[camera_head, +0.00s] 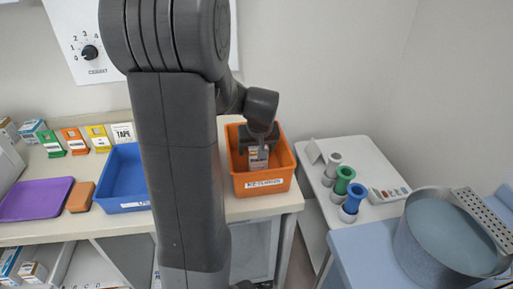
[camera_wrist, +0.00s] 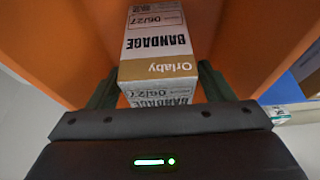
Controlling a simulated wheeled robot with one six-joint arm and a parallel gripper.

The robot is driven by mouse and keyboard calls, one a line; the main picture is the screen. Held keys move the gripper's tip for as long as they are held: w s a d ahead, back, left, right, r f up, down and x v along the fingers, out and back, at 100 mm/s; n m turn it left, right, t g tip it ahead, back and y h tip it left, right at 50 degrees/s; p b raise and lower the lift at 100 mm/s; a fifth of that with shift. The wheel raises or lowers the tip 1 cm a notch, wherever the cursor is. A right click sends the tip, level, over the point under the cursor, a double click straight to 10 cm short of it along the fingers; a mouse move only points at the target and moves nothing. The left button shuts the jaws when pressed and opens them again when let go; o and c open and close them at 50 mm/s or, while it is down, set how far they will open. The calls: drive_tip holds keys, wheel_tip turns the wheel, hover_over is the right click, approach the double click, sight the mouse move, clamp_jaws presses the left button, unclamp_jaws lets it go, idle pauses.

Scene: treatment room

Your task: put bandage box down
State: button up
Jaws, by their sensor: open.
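The bandage box (camera_head: 258,158) is a small white and tan carton standing inside the orange bin (camera_head: 264,184) on the counter. In the wrist view the bandage box (camera_wrist: 158,68) shows "BANDAGE", "06/27" and "Orlaby" print, with orange bin walls (camera_wrist: 65,40) around it. My gripper (camera_head: 259,140) reaches down into the bin from above. In the wrist view my gripper (camera_wrist: 158,98) has its dark fingers on both sides of the box's near end, and it is open. Whether the fingers touch the box cannot be told. The box's underside is hidden.
A blue bin (camera_head: 122,180) stands left of the orange bin, partly behind my arm. A purple tray (camera_head: 36,198) and brown block (camera_head: 80,197) lie farther left. A white side table (camera_head: 352,150) with coloured rolls and a round metal basin (camera_head: 449,236) are at right.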

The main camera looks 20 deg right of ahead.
drive_tip(key=v, duration=1.2)
drive_tip(key=shift+f, duration=0.2)
drive_tip(key=x, duration=1.2)
drive_tip(key=shift+f, duration=0.1)
drive_tip(key=shift+w+r, duration=0.1)
drive_tip(key=shift+r, duration=1.3)
